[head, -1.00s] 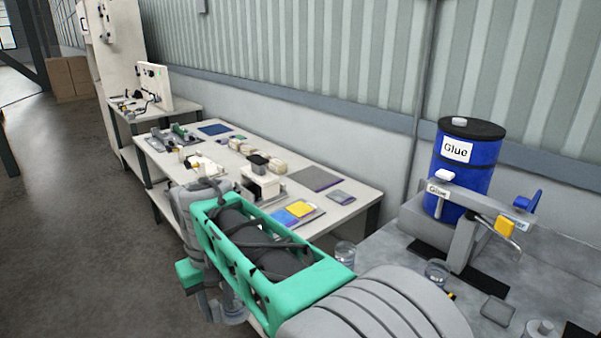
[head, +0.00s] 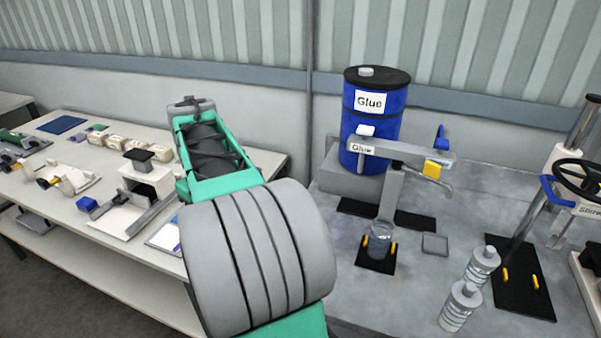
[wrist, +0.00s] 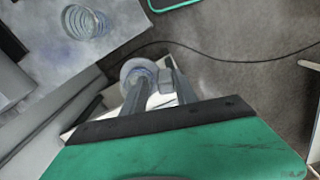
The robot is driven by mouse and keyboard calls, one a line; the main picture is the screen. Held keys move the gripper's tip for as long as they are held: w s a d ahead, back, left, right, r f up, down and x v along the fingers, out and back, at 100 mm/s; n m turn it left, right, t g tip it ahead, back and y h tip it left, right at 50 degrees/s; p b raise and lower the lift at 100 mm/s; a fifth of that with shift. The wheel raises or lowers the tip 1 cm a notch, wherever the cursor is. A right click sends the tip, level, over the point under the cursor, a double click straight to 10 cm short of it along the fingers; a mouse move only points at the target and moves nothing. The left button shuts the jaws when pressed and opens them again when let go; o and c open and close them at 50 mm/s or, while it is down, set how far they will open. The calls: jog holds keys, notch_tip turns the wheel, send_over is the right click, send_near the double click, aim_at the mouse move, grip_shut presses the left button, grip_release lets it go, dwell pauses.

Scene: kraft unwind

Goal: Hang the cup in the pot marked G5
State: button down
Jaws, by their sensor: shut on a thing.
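My gripper (wrist: 158,88) shows in the wrist view, its two grey fingers shut on a round, clear-looking cup (wrist: 139,68). The cup's rim and rings show beyond the fingertips; the rest is hidden by the fingers. In the head view my arm covers that spot, so neither gripper nor held cup shows there. A clear glass pot (head: 381,240) stands upright on a dark mat with yellow pegs, below the glue dispenser arm. A clear ringed vessel (wrist: 84,21) on a grey surface shows in the wrist view. I can read no G5 mark.
A blue glue drum (head: 373,115) stands behind the glue dispenser (head: 400,158). Two capped bottles (head: 482,266) (head: 459,307) stand at front right, near a black plate (head: 520,285) and a handwheel machine (head: 580,178). A cluttered white table (head: 70,213) is at left.

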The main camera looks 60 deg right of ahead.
jog(key=s+d+r+p, duration=0.1)
jog(key=s+d+r, duration=0.2)
jog(key=s+d, duration=1.4)
jog(key=s+d+r+m+p, duration=0.1)
jog(key=s+d, duration=0.3)
jog(key=s, duration=0.3)
jog(key=s+d+r, duration=0.1)
jog(key=s+d, duration=0.3)
jog(key=s, duration=0.2)
notch_tip(320, 180, down, 9)
jog(key=b, duration=0.6)
jog(key=shift+s+d+r, duration=0.15)
jog(key=shift+d+r, duration=0.05)
jog(key=c, duration=0.9)
grip_release()
notch_tip(320, 180, up, 8)
jog(key=shift+f+p, duration=0.1)
jog(key=shift+p, duration=0.45)
